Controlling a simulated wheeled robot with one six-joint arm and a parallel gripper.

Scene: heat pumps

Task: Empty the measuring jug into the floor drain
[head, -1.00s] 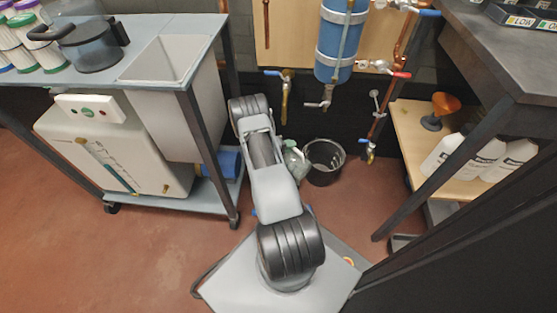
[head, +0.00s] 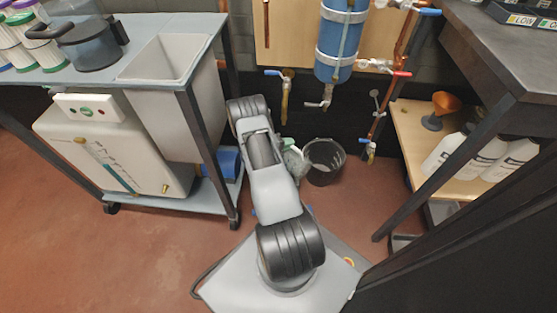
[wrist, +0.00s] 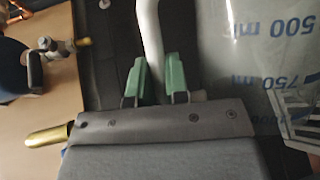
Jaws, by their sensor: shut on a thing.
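The measuring jug (wrist: 245,65) is clear with blue volume marks and fills the right of the wrist view. Its marks read upside down there. My gripper (wrist: 160,78) has green fingers closed on both sides of the jug's pale handle (wrist: 150,35). In the head view my arm hides most of the gripper, and only a part of the jug (head: 294,160) shows beside it, left of the bucket. A pale, dark-slotted grate (wrist: 302,105) shows at the right edge of the wrist view, partly behind the jug; it may be the floor drain. Any liquid in the jug cannot be made out.
A black bucket (head: 323,165) stands on the floor just right of the jug. A sink bench (head: 170,100) is at left and a dark workbench (head: 490,60) at right. Pipes and valves (head: 370,130) hang on the back wall. The red floor at left front is clear.

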